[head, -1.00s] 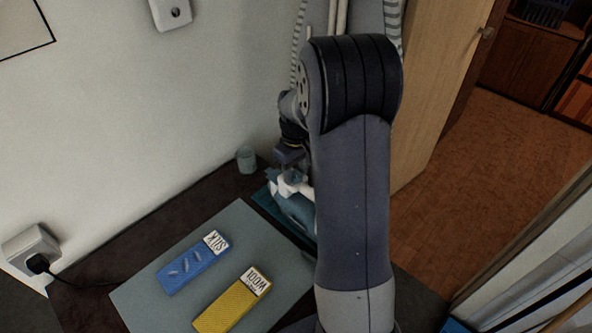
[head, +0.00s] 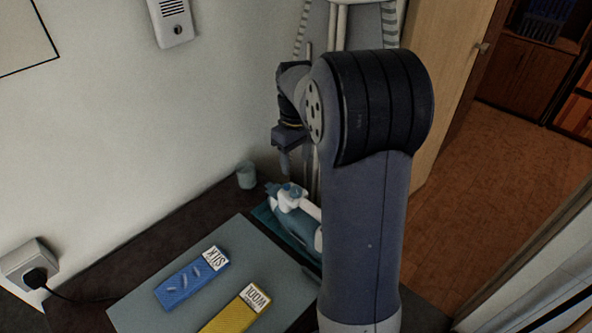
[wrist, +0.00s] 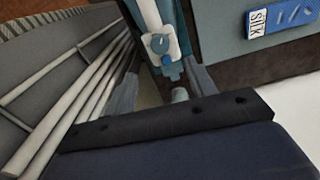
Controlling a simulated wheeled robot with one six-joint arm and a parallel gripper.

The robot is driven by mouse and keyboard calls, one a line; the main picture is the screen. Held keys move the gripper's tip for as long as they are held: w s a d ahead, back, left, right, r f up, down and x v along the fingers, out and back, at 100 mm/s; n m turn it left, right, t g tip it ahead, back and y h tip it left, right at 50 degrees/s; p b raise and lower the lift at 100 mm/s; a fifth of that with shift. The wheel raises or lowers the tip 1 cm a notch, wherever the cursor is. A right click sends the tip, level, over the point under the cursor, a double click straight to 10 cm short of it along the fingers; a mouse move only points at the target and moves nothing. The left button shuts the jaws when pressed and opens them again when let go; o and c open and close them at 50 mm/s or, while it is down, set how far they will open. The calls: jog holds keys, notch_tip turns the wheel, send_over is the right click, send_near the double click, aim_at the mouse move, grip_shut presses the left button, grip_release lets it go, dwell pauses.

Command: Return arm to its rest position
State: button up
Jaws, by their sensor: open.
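My gripper (head: 294,157) hangs pointing down beside my upper arm, open and empty, above a teal and white iron (head: 290,200). The gripper is apart from the iron, and my arm hides part of the iron's right side. In the wrist view, my gripper's fingers (wrist: 162,78) are spread apart with nothing held between them. The iron (wrist: 163,45) shows beyond the fingers there.
The iron is on a teal tray (head: 266,216). A blue SILK box (head: 190,280) and a yellow WOOL box (head: 236,310) lie on a grey mat (head: 140,303). A small cup (head: 246,175) stands by the wall. A plugged socket (head: 28,262) is at left; open floor (head: 490,175) at right.

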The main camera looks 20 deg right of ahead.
aim_at(296, 189)
jog(key=shift+r, duration=0.45)
notch_tip(296, 189, down, 11)
jog(key=shift+r, duration=0.15)
jog(key=shift+m, duration=0.3)
dwell(0.5)
